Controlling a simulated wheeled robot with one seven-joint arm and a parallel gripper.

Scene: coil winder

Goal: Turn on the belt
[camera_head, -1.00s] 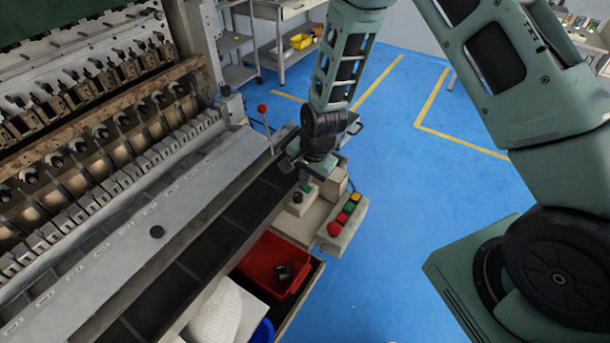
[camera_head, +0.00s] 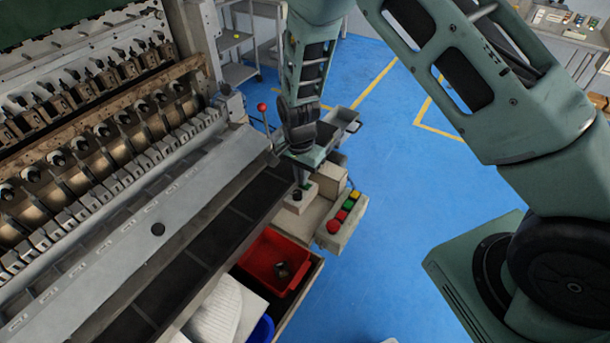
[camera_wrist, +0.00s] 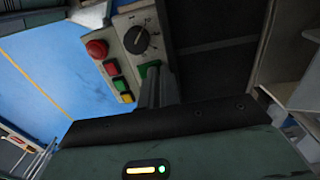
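A small control box (camera_head: 306,203) with a black dial (camera_head: 297,196) stands at the end of the dark belt (camera_head: 212,232). A green button (camera_wrist: 148,67) sits on the same box, partly hidden behind my fingers. My gripper (camera_head: 302,182) points down at this box, its fingertips right over the green button. In the wrist view my gripper (camera_wrist: 152,80) has its fingers together with nothing seen between them. I cannot tell whether they touch the button.
A button strip with a red mushroom button (camera_head: 334,227) and red, green and yellow buttons is beside the box. A red bin (camera_head: 275,262) stands below the belt. A red-knobbed lever (camera_head: 262,107) rises close to my wrist. Blue floor (camera_head: 400,200) to the right is clear.

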